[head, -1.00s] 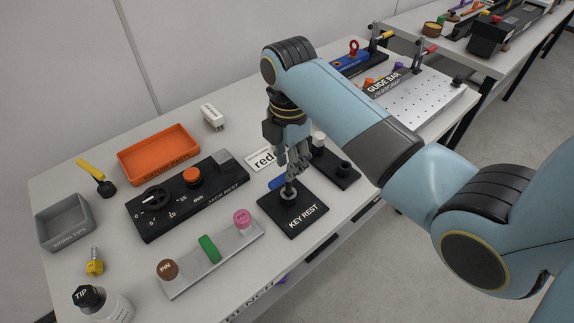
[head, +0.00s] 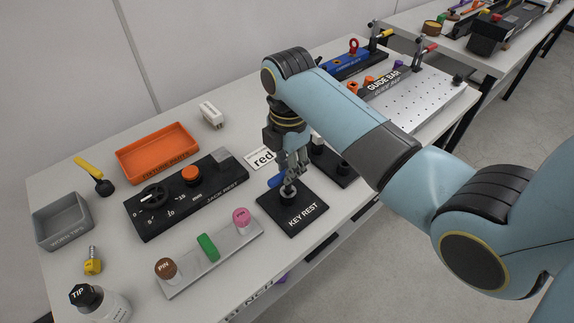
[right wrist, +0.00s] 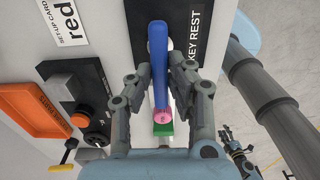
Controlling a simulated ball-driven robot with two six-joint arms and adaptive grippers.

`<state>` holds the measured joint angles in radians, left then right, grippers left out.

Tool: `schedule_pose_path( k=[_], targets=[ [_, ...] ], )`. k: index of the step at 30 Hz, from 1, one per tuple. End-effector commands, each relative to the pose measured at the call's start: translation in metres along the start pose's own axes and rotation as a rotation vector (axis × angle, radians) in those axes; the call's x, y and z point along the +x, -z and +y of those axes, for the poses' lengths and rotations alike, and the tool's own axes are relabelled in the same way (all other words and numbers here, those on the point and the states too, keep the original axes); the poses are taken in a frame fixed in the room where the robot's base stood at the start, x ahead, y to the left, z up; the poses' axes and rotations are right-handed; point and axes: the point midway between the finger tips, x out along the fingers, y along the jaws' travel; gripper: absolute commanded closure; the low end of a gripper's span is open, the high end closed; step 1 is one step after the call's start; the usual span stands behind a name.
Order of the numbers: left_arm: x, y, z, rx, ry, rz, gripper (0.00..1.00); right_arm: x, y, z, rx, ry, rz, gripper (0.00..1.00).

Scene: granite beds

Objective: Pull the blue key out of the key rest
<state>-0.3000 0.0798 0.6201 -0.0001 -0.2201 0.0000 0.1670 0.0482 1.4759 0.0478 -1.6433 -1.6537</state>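The black key rest (head: 309,221) lies near the front edge of the table; part of its lettered plate shows in the right wrist view (right wrist: 193,45). The blue key (right wrist: 158,60) has a long blue bar, which passes between my right fingers in the right wrist view. In the head view its blue end (head: 275,181) sticks out left of the fingers. My right gripper (head: 290,174) is shut on the key above the rest. A grey collar shows below the fingertips, over the rest's dark socket. Whether the key's lower end is clear of the socket is hidden.
A card reading "red" (head: 261,158) and the black jack rest (head: 190,204) lie to the left. A metal strip (head: 226,254) carries brown, green and pink pieces. A black block (head: 333,168) stands close behind the gripper. An orange tray (head: 158,154) is farther left.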

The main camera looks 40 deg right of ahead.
Motion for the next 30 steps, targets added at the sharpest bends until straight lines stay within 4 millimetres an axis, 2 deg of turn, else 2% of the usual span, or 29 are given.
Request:
schedule_pose_path(
  k=[11,30],
  targets=[
    [0.000,0.000,0.000,0.000,0.000,0.000,0.61,-0.001,0.000,0.000,0.000,-0.001,0.000,1.00],
    [-0.013,0.002,-0.001,0.000,0.000,0.001,0.61,-0.014,0.000,0.000,0.000,-0.001,0.000,1.00]
  ],
)
